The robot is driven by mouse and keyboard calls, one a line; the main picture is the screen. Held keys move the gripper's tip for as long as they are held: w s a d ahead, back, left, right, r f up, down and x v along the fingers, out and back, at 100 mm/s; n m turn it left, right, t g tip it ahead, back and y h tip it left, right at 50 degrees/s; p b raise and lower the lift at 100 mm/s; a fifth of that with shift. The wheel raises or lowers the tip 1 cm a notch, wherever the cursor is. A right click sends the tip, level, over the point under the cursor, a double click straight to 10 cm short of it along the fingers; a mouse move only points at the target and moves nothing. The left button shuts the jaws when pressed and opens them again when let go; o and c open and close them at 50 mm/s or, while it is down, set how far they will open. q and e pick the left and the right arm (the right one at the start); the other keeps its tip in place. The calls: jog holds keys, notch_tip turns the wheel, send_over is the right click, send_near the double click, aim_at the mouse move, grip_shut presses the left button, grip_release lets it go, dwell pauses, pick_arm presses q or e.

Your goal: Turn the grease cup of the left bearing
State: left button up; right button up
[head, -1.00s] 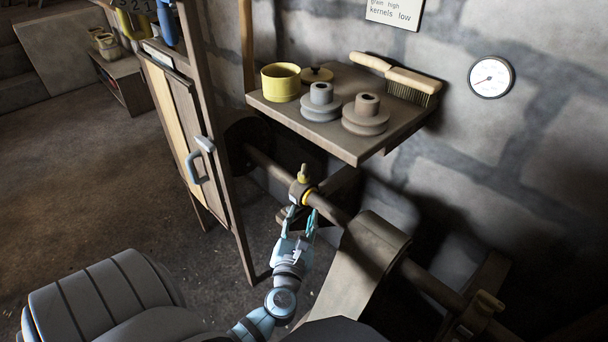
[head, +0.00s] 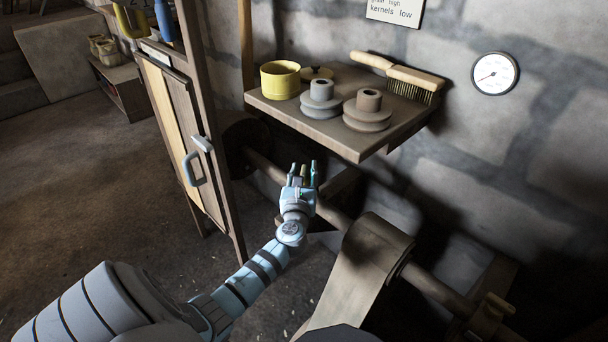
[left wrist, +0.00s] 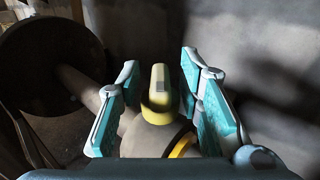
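The grease cup (left wrist: 159,88) of the left bearing is yellow with a wing-like top. In the left wrist view it stands on the bearing housing (left wrist: 155,135), beside a yellow ring on the shaft. My left gripper (head: 302,166) is open, its fingers apart on both sides of the cup; in the left wrist view the gripper (left wrist: 160,95) shows gaps between the pads and the cup. In the head view the cup (head: 303,173) shows only as a sliver between the fingers, and the hand hides the bearing. My right gripper is not in view.
A wooden shelf (head: 365,152) with pulleys, a yellow pot and a brush juts from the wall above the shaft (head: 435,287). A cabinet door with a handle (head: 190,168) stands left of the hand. A wide belt (head: 350,275) runs over the shaft to the right.

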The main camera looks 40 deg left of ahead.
pick_arm(q)
jog(key=shift+d, duration=0.1)
grip_shut()
jog(key=shift+r, duration=0.1)
dwell(0.3)
jog(key=shift+m+h, duration=0.4)
